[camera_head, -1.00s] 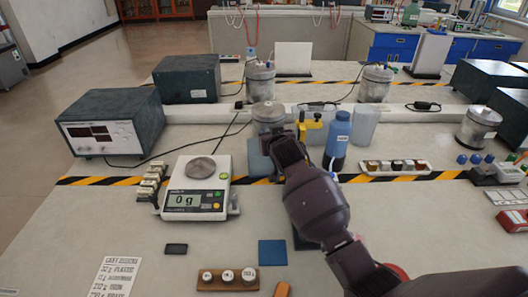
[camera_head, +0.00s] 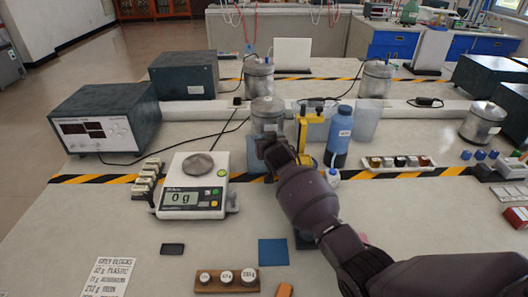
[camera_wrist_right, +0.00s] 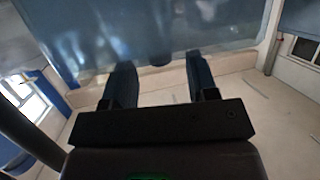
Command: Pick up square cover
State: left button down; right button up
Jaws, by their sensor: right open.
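A blue-grey square piece (camera_head: 254,158), which looks like the square cover, shows beside my right gripper (camera_head: 272,146) in the head view. It is partly hidden by the gripper and sits in front of a metal can (camera_head: 267,117). In the right wrist view, a broad pale blue-grey surface (camera_wrist_right: 110,42) with a light rim fills the top. My left gripper is out of view.
A balance (camera_head: 193,185) reading 0 g stands to the left. A flat blue square (camera_head: 273,252) and a wooden weight block (camera_head: 228,280) lie in front.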

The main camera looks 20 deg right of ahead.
jog(key=shift+w+f, duration=0.25)
jog(key=shift+w, duration=0.35)
jog(key=shift+r, duration=0.1)
grip_shut()
